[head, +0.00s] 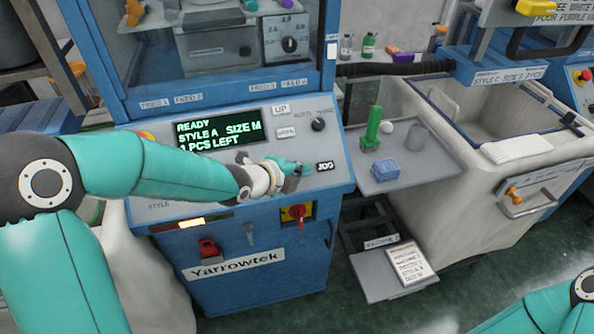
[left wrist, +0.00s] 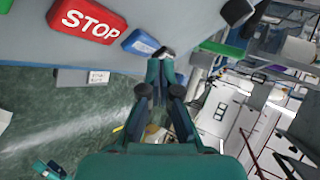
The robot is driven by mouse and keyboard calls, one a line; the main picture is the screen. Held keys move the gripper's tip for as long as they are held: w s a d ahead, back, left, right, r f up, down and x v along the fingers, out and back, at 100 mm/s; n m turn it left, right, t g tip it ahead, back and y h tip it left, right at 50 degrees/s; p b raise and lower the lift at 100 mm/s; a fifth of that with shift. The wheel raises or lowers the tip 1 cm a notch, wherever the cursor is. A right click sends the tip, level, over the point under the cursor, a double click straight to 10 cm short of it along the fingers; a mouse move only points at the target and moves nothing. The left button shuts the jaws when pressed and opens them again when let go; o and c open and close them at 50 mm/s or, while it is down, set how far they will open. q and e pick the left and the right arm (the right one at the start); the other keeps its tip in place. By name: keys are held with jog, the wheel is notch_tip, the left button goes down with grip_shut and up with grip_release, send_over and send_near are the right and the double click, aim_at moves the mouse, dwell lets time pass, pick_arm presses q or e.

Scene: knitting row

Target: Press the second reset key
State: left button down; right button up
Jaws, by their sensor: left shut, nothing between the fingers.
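A red STOP key (left wrist: 88,20) is beside that blue key. I cannot tell whether the fingertips touch the panel. The gripper hides part of the key row in the head view. The green display (head: 218,133) reads READY, STYLE A, SIZE M, 1 PCS LEFT.
An UP key (head: 281,110) and a black knob (head: 318,124) are higher on the panel. A red-and-yellow switch (head: 297,212) is below it. A grey side tray (head: 385,183) with a green spool (head: 373,127) and a blue block (head: 384,169) stands to the right.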

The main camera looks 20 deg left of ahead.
pick_arm(q)
jog(key=shift+r, duration=0.1)
jog(key=s+r, duration=0.1)
jog(key=d+r+b, duration=0.1)
jog(key=s+r, duration=0.1)
jog(key=shift+s+d+r, duration=0.3)
jog(key=shift+d+r, duration=0.05)
dwell(0.3)
dwell(0.6)
jog(key=s+d+f+n+g, duration=0.1)
jog(key=s+f+n+g, duration=0.35)
jog(key=f, duration=0.75)
jog(key=s+d+f+n+g, duration=0.15)
jog(key=s+f+n, duration=0.35)
jog(key=f+n, duration=0.6)
jog(key=s+f+n+g, duration=0.4)
jog(key=s+f+n, duration=0.5)
jog(key=s+f, duration=0.4)
jog(key=shift+s+d+f+g, duration=0.2)
jog(key=shift+s+g, duration=0.1)
jog(key=shift+s, duration=0.95)
